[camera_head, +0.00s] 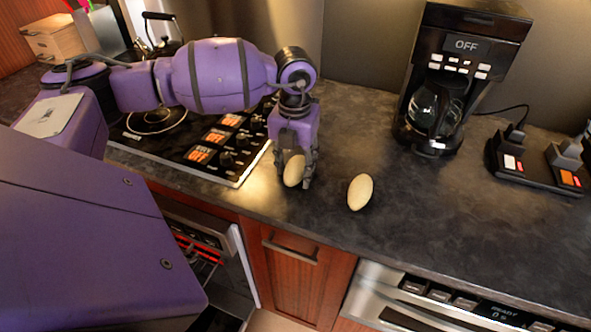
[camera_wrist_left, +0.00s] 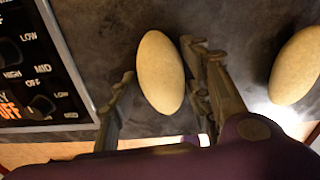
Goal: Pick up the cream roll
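Two pale cream, egg-shaped rolls lie on the dark countertop. One cream roll (camera_head: 293,171) is at my left gripper (camera_head: 294,176), beside the cooktop's right edge. In the left wrist view this roll (camera_wrist_left: 160,72) lies between the two spread fingers. It is close to the right finger, perhaps touching it, and a gap shows on the left finger's side. My left gripper is open around it, pointing down. The other cream roll (camera_head: 360,192) lies apart, to the right of the gripper; it also shows at the right edge of the left wrist view (camera_wrist_left: 296,66). My right gripper is not in view.
The cooktop (camera_head: 190,150) with its knobs is just left of the gripper. A black coffee maker (camera_head: 450,80) stands at the back right, near a switch box (camera_head: 510,158). The counter's front edge is close, above a wooden drawer (camera_head: 290,275).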

